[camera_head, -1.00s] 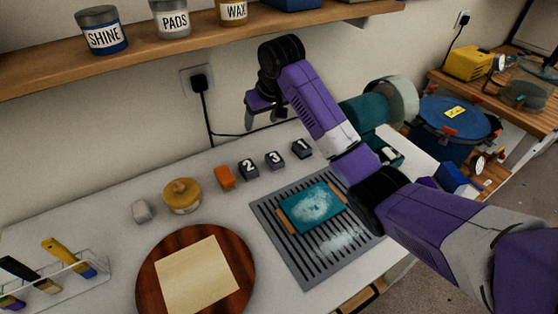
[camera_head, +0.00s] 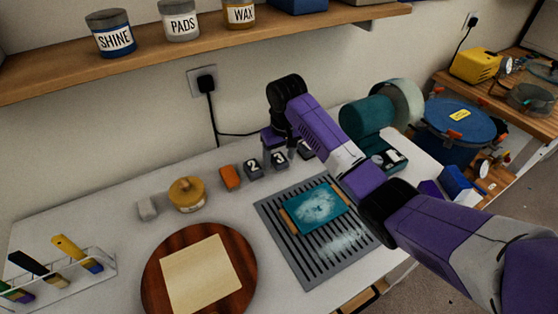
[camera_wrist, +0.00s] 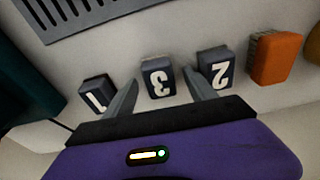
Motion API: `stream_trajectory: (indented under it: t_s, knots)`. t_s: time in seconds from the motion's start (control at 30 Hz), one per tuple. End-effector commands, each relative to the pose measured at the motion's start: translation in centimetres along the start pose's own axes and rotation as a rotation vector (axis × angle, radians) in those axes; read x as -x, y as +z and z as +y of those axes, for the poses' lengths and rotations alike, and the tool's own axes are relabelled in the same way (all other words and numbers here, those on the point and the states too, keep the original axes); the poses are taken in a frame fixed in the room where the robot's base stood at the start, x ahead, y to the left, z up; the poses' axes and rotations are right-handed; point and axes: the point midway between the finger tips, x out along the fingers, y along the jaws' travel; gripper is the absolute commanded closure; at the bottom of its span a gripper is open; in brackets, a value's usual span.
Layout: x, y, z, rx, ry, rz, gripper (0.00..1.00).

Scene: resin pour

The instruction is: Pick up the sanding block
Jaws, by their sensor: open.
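Three dark blocks marked 2 (camera_head: 253,169), 3 (camera_head: 279,161) and 1 (camera_head: 306,151) stand in a row near the wall. A small pale grey block (camera_head: 147,209) sits farther left. I cannot tell by looks alone which is the sanding block. My gripper (camera_wrist: 160,80) is open and empty, its fingertips on either side of block 3 (camera_wrist: 159,78) in the picture. Whether they reach down around it is unclear.
A yellow lidded pot (camera_head: 187,195) stands between the grey and orange blocks. A slotted grey mat (camera_head: 275,222) bears a teal panel (camera_head: 316,207). A round wooden board (camera_head: 158,252) is in front. A teal machine (camera_head: 366,116) stands to the right, with the wall behind.

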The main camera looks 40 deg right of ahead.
Motion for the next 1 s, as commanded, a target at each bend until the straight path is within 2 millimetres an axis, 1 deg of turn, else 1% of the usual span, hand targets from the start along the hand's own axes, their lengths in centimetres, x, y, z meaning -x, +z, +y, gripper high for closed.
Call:
stream_trajectory:
  t_s: [0.23,0.27,0.3,0.37,0.5,0.57,0.6,0.87,1.0]
  knots:
    - [-0.24,0.01,-0.01,0.000,0.000,0.000,0.35]
    - [-0.24,0.01,-0.01,0.000,0.000,0.000,0.39]
    - [-0.23,0.01,-0.01,0.000,0.000,0.000,0.47]
    - [-0.23,0.00,-0.01,0.000,0.000,0.000,0.59]
    - [-0.21,0.00,-0.02,0.000,0.000,0.000,0.86]
    - [-0.21,0.00,-0.02,0.000,0.000,0.000,0.98]
    - [-0.19,-0.02,-0.02,0.000,0.000,0.001,1.00]
    - [-0.13,-0.01,-0.03,0.000,-0.001,0.001,1.00]
    - [0.26,0.15,-0.06,0.001,-0.001,0.002,1.00]
